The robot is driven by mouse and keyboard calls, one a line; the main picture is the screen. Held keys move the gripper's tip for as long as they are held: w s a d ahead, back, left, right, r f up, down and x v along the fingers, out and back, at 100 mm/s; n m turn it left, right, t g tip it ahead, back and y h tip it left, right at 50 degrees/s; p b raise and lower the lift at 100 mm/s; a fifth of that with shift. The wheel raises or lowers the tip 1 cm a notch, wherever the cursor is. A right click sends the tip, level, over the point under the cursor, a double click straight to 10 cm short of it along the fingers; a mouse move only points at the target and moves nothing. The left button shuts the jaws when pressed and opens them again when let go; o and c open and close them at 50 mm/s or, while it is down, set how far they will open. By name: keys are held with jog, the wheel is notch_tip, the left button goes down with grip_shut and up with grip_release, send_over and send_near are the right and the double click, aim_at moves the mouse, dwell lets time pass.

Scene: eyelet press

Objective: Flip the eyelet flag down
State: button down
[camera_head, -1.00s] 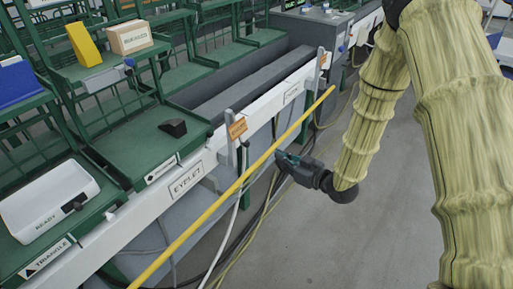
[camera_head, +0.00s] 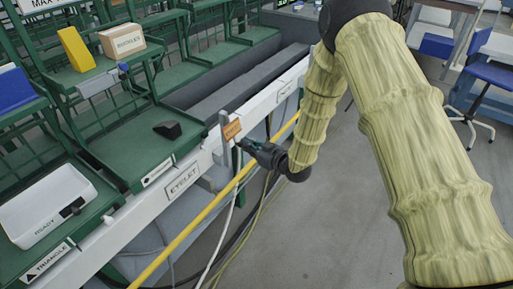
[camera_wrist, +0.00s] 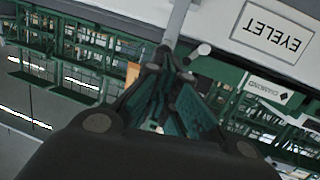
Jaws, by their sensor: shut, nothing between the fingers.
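The eyelet flag, a grey upright piece with an orange plate (camera_head: 232,129), stands on the white rail beside the EYELET sign (camera_head: 182,180). My gripper (camera_head: 246,147) is shut and empty, just right of and slightly below the orange plate. I cannot tell whether it touches the flag. In the wrist view my gripper's fingertips (camera_wrist: 178,72) are together by a grey post (camera_wrist: 178,22). Part of the orange plate (camera_wrist: 132,72) shows left of the fingers, mostly hidden by them. The EYELET sign (camera_wrist: 272,30) appears upside down there at the upper right.
A yellow pipe (camera_head: 205,212) runs along the front below the rail, with hanging cables (camera_head: 231,212). Green racks hold a white READY tray (camera_head: 52,207), a black wedge (camera_head: 168,129) and a box (camera_head: 122,40). The grey floor (camera_head: 350,200) at right is open.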

aim_at(241, 145)
jog(key=shift+w+a+f, duration=0.1)
jog(key=shift+w+a, duration=0.2)
jog(key=shift+w, duration=0.05)
jog(key=shift+f, duration=0.1)
jog(key=a+f+t+y+b, duration=0.1)
jog(key=b, duration=0.2)
jog(key=w+a+f+t+y+b, duration=0.1)
jog(key=b, duration=0.2)
jog(key=shift+w+f+m+b, duration=0.2)
jog(key=shift+w+m+b, duration=0.05)
jog(key=shift+m+b, duration=0.1)
jog(key=shift+w+a+r+t+b, duration=0.1)
jog(key=shift+a+r+t+b, duration=0.05)
jog(key=shift+t+b, duration=0.15)
